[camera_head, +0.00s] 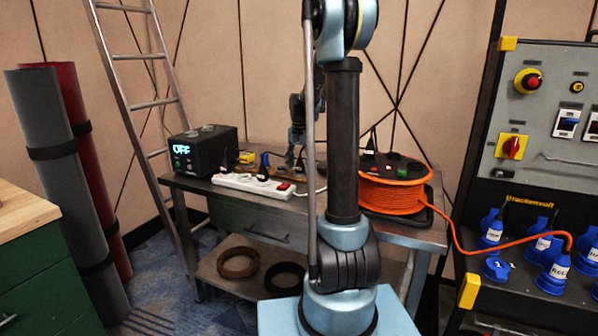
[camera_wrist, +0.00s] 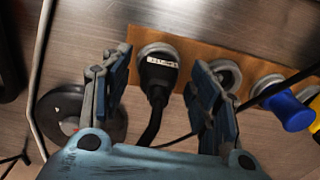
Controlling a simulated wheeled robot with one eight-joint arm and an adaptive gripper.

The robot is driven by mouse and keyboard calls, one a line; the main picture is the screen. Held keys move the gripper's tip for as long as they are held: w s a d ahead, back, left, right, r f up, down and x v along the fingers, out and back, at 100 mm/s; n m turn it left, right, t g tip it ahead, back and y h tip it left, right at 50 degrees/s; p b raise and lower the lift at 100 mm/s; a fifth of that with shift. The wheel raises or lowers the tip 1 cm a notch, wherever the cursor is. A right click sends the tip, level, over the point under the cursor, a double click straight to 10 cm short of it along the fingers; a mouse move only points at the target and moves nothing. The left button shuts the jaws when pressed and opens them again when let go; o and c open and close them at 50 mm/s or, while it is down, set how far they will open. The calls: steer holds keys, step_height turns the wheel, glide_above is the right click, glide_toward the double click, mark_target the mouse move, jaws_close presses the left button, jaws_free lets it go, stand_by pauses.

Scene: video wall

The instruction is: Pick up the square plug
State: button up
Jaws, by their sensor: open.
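A black plug (camera_wrist: 157,72) with a white label stands in a round socket on a brown strip in the wrist view. Its label text is too small to read, and I cannot tell whether its body is square. My gripper (camera_wrist: 161,78) is open, with one finger on each side of this plug and gaps showing between. In the head view my gripper (camera_head: 297,158) is low over the back of the metal table (camera_head: 330,222). The black plug is not clear there.
A round dark disc (camera_wrist: 82,118) lies on the other side. On the table are a white power strip (camera_head: 252,185), a black box (camera_head: 203,149) reading OFF, and an orange cable reel (camera_head: 396,190).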

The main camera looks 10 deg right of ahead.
steer(key=c, duration=1.2)
steer(key=shift+c, duration=0.2)
